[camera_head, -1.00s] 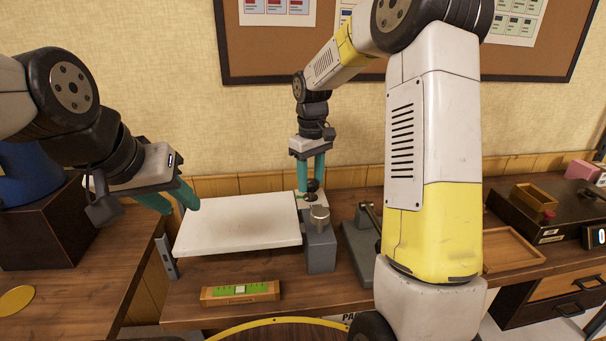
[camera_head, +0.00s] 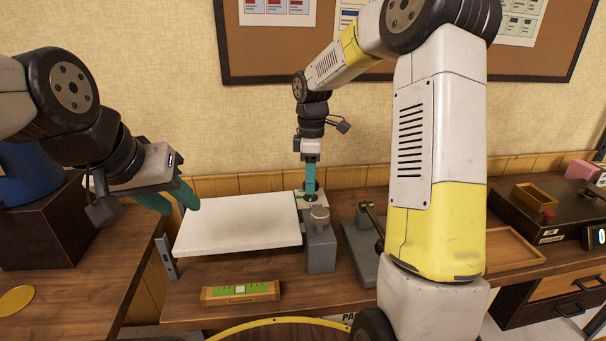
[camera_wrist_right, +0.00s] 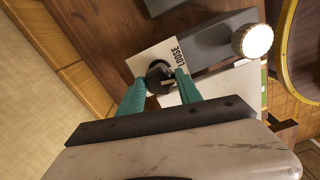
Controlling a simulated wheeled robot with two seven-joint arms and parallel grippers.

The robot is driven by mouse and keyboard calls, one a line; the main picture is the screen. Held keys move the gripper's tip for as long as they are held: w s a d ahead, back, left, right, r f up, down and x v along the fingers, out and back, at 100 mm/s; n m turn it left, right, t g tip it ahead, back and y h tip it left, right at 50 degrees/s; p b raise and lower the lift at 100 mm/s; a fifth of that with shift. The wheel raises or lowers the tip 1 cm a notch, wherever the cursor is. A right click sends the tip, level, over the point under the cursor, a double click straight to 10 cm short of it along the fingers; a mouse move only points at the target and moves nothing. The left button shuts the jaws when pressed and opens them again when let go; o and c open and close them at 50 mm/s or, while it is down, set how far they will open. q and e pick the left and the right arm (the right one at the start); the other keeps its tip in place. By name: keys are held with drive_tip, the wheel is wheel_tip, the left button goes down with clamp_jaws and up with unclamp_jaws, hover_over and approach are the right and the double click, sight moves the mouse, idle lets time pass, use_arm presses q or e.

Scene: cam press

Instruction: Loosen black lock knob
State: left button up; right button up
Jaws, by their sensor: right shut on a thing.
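The black lock knob (camera_wrist_right: 158,76) sits on a white label plate (camera_wrist_right: 143,62) marked "LOOSE" in the right wrist view. My right gripper (camera_wrist_right: 161,84) is shut on the knob, one teal finger on each side. In the head view my right gripper (camera_head: 310,190) points straight down at the plate behind the grey block (camera_head: 320,244), its fingers lined up one behind the other. They hide most of the knob there. My left gripper (camera_head: 176,202) is open and empty, left of the white board (camera_head: 240,226).
A round metal knob (camera_head: 319,216) tops the grey block close in front of my right gripper. A grey stand with a lever (camera_head: 361,258) is to the right.

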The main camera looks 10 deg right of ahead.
drive_tip(key=shift+r+n, duration=0.1)
drive_tip(key=shift+n, duration=0.2)
drive_tip(key=o, duration=1.4)
drive_tip(key=shift+c, duration=0.2)
wheel_tip(320, 180, up, 7)
drive_tip(key=shift+r, duration=0.35)
